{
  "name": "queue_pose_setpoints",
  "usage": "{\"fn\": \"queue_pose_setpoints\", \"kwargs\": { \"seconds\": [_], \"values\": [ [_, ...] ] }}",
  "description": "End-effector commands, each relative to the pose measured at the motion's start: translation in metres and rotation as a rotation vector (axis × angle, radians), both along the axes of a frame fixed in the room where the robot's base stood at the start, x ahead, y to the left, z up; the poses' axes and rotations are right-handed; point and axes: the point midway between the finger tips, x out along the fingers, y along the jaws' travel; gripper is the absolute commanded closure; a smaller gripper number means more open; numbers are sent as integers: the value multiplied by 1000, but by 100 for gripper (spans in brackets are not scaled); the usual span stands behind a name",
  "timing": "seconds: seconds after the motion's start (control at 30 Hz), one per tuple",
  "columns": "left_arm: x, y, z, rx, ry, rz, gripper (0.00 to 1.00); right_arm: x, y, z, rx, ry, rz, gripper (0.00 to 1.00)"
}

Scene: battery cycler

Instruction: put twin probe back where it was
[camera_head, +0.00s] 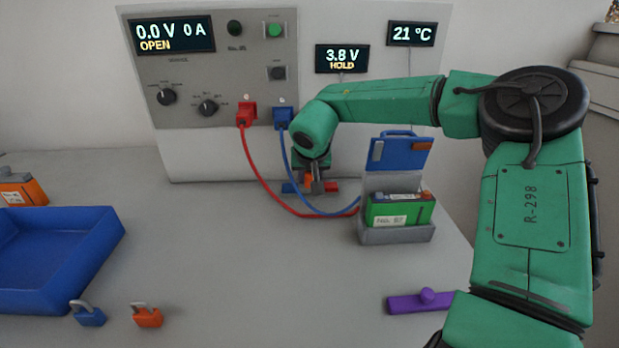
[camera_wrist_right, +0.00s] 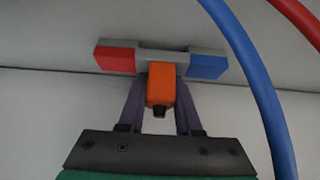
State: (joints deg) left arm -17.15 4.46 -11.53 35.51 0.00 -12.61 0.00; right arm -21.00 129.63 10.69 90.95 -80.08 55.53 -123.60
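The twin probe shows an orange body (camera_wrist_right: 161,84) with a dark tip, seen in the right wrist view. A grey crossbar (camera_wrist_right: 166,56) with a red end block and a blue end block lies right behind it; I cannot tell if it is part of the probe or a rest under it. My right gripper (camera_wrist_right: 161,95) has one finger on each side of the orange body, seemingly touching it. In the head view my right gripper (camera_head: 314,184) is low over the table before the cycler, partly hiding the probe. My left gripper is not in view.
A grey battery holder (camera_head: 397,236) with an open blue lid and a green battery (camera_head: 400,211) stands right of the gripper. Red (camera_head: 266,185) and blue (camera_head: 296,171) cables run close by. A blue tray (camera_head: 60,262), two padlocks and a purple part (camera_head: 420,302) lie nearer.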

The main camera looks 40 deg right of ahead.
Motion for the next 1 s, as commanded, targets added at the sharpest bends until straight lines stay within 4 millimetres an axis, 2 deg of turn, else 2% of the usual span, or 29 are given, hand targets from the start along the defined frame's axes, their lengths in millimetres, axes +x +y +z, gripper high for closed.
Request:
{"fn": "queue_pose_setpoints", "kwargs": {
  "seconds": [0.03, 0.07, 0.37, 0.5, 0.67, 1.0],
  "values": [
    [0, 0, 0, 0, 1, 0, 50, 0, 0, 0, 0, 1, -1, 49],
    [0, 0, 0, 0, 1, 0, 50, 0, 0, 0, 0, 1, -1, 38],
    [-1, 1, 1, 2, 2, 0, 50, 0, 0, 1, 0, 1, -1, 38],
    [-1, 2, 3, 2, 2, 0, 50, -2, 2, 9, 0, 0, 0, 38],
    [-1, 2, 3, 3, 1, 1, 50, -14, 11, 33, -1, -4, 1, 38],
    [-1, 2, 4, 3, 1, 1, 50, -46, 35, 95, -2, -2, -1, 38]
  ]
}}
